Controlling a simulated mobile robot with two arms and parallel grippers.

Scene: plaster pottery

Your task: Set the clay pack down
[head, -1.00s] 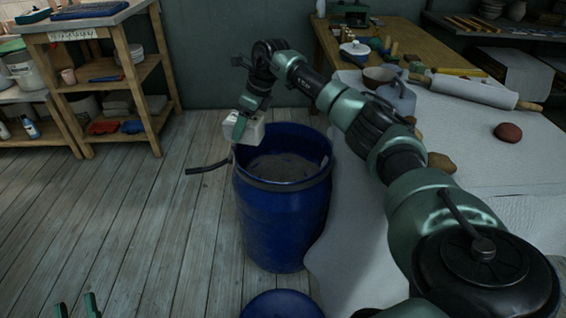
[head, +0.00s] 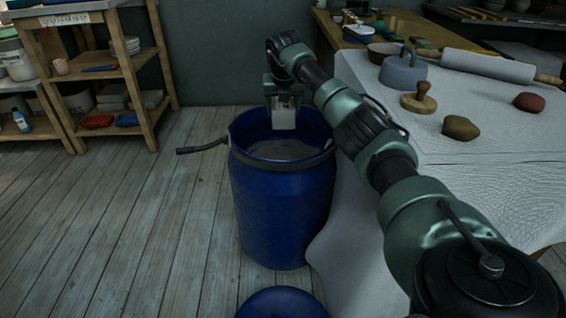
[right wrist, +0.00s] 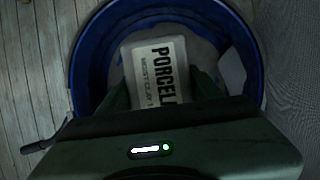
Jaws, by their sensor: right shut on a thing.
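The clay pack (head: 284,119) is a pale block with dark printing that begins "PORCEL" in the right wrist view (right wrist: 160,66). My right gripper (head: 283,100) points down and is shut on it, with a finger on each side of the pack. It holds the pack over the mouth of a blue barrel (head: 282,200), towards its back rim. In the right wrist view the pack lies inside the outline of the barrel's rim (right wrist: 78,60). I cannot tell whether the pack touches anything below. My left gripper is out of view.
A dark lever handle (head: 203,146) sticks out left from the barrel's rim band. A round blue thing (head: 282,304) lies in front. The cloth-covered table (head: 490,160) at right holds a rolling pin (head: 488,65) and clay lumps (head: 460,128). Floor at left is clear.

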